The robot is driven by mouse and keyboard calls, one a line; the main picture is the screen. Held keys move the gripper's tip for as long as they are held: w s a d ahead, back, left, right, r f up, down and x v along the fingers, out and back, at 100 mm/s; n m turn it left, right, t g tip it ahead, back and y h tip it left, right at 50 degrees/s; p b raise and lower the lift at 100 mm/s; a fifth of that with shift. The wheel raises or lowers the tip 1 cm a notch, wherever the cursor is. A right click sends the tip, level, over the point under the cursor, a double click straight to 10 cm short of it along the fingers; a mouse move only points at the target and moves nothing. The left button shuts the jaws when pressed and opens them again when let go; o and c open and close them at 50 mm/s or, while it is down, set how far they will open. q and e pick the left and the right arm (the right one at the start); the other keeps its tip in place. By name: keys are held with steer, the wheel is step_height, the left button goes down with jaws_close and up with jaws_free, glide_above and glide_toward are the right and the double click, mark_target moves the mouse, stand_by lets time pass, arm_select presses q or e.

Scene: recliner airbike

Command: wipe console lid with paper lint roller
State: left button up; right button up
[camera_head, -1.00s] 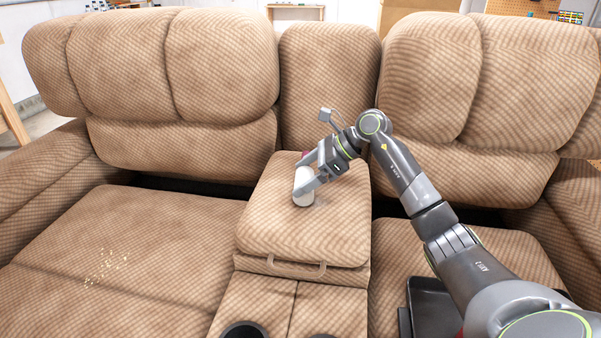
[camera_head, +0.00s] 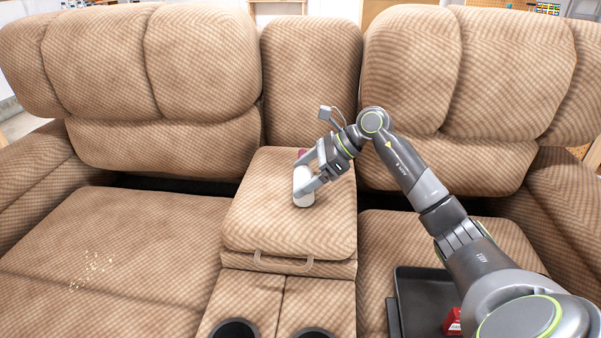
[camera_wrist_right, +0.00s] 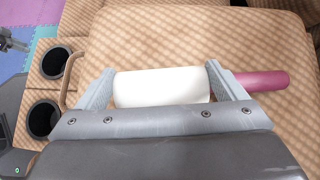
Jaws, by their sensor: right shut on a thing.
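The console lid (camera_head: 290,222) is the tan padded top of the middle section between two recliner seats, with a looped strap at its front edge. My right gripper (camera_head: 304,184) is over the lid, shut on the paper lint roller (camera_head: 300,186). In the right wrist view the lint roller (camera_wrist_right: 162,86) has a white paper cylinder between the two fingers, and its dark pink handle (camera_wrist_right: 262,80) sticks out to the right. The roller lies low at the lid's surface; whether it presses on the lid I cannot tell.
Two cup holders (camera_head: 236,329) are in front of the lid. Light crumbs (camera_head: 92,268) lie on the left seat. A dark tray (camera_head: 408,283) with a red item (camera_head: 453,321) rests on the right seat, beneath my right arm. Backrests rise behind the console.

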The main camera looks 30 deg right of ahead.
steer(key=shift+w+a+b, duration=0.25)
steer(key=shift+w+a, duration=0.25)
steer(key=shift+w, duration=0.4)
steer(key=shift+w+a+b, duration=0.2)
steer(key=shift+w+a, duration=0.3)
steer(key=shift+w, duration=0.35)
steer(key=shift+w+a+f+b, duration=0.1)
steer(key=shift+w+a+b, duration=0.3)
steer(key=shift+w, duration=0.3)
steer(key=shift+r+p, duration=1)
steer(key=shift+r, duration=0.5)
